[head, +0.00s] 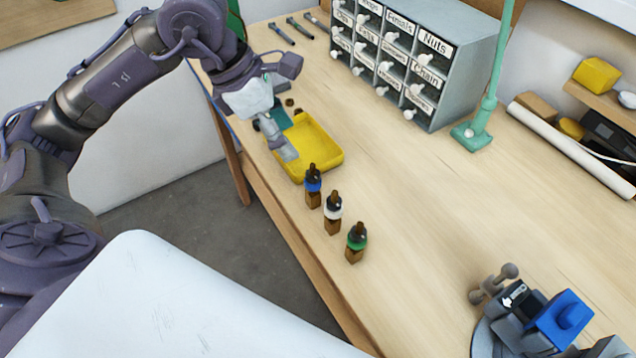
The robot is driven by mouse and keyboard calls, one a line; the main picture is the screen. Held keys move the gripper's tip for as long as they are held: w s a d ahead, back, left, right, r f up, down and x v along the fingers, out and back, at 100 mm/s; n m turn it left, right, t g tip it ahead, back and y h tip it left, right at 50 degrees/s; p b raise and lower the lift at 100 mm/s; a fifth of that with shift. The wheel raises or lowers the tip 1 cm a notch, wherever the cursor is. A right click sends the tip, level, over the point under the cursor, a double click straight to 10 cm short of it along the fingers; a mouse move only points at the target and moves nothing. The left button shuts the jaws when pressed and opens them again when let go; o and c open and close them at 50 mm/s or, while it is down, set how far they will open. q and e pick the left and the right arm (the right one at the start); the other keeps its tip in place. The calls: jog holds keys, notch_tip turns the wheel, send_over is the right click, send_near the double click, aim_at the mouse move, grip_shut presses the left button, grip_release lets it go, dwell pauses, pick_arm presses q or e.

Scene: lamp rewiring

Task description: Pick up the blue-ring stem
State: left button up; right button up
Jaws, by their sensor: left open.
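The blue-ring stem (313,184) stands upright at the bench's front edge, with a dark top, a blue ring and a brown block-like base. It is the farthest of three similar stems in a row. A white-ring stem (333,211) and a green-ring stem (356,241) stand nearer to me. My left gripper (279,143) is open over the left part of the yellow tray (325,160), behind and left of the blue-ring stem and apart from it. The gripper hides part of the tray. My right gripper is not in view.
A drawer cabinet (450,72) with labelled fronts stands at the back. A green lamp post (473,137) stands beside it. A vise-like tool with a blue block (562,318) is at the lower right. The middle of the bench is clear.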

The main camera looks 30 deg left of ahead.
aim_at(309, 173)
pick_arm(q)
jog(key=x, duration=0.4)
jog(key=p+x, duration=0.1)
jog(key=x, duration=0.2)
jog(key=shift+w+a+f, duration=0.1)
jog(key=shift+f, duration=0.35)
jog(key=shift+f+p, duration=0.35)
jog(key=shift+f, duration=0.05)
jog(key=p+x, duration=0.2)
jog(key=x, duration=0.2)
jog(key=shift+f, duration=0.25)
jog(key=shift+d+f, duration=0.2)
jog(key=shift+r, duration=0.1)
grip_shut()
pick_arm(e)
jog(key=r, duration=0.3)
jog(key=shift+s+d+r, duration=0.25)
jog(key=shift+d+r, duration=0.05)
